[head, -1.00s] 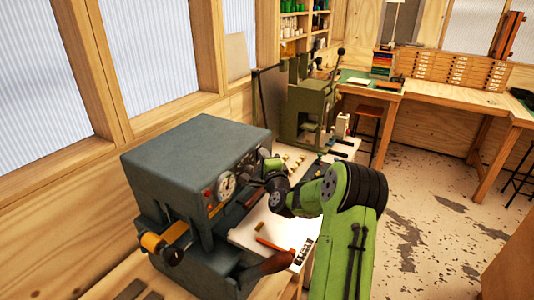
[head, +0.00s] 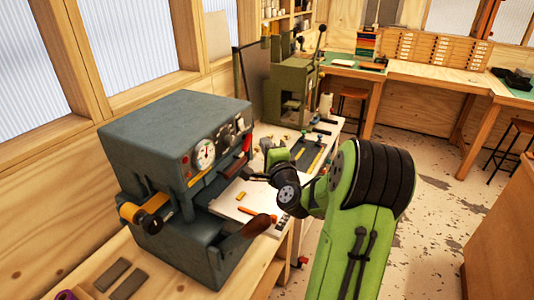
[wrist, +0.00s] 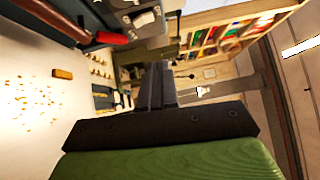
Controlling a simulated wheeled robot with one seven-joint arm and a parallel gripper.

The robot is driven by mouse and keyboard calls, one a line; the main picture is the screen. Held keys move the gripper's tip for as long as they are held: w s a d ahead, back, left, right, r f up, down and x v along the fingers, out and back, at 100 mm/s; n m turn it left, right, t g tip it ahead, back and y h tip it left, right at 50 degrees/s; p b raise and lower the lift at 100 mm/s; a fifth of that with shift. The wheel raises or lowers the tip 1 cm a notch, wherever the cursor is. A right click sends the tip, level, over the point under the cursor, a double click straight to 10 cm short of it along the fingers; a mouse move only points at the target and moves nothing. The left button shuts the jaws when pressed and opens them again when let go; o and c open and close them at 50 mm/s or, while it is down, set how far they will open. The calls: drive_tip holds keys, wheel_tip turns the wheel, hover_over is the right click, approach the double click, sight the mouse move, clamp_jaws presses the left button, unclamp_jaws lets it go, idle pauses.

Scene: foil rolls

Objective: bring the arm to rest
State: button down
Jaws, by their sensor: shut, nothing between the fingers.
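My green and black arm (head: 365,215) reaches in from the lower right in the head view, bent at its elbow. Its dark wrist is beside the grey machine and over the white worktop (head: 232,203). In the wrist view my gripper (wrist: 157,75) has its dark fingers together, with nothing held between them. The fingers point away over the bench and appear clear of it. In the head view the fingertips are small and hard to make out.
The grey machine (head: 180,130) with gauges and a brown-handled lever (head: 245,237) stands close left of my arm. A green press (head: 290,90) is behind. A wooden cabinet (head: 500,220) is at right, with open floor (head: 440,185) between.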

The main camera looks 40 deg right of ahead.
drive_tip(key=shift+w+f, duration=0.1)
drive_tip(key=shift+w, duration=0.1)
drive_tip(key=shift+s, duration=0.1)
drive_tip(key=shift+a, duration=0.1)
drive_tip(key=w+a+n+g+y, duration=0.1)
drive_tip(key=w+a+n+y, duration=0.2)
drive_tip(key=a+n+y, duration=0.65)
drive_tip(key=s+a+f+n+g+h, duration=0.1)
drive_tip(key=s+a+n+g, duration=0.2)
drive_tip(key=a, duration=0.5)
drive_tip(key=s+a+n+g, duration=0.1)
drive_tip(key=s+a+n, duration=0.25)
drive_tip(key=a, duration=0.45)
drive_tip(key=s+a+f+n+g, duration=0.1)
drive_tip(key=s+a+n+g, duration=0.1)
drive_tip(key=s, duration=0.8)
drive_tip(key=s+a+f+n+g, duration=0.1)
drive_tip(key=s+n+g, duration=0.3)
drive_tip(key=s, duration=0.7)
drive_tip(key=shift+a+n+h, duration=0.35)
drive_tip(key=shift+a+n, duration=0.25)
drive_tip(key=shift+n, duration=0.2)
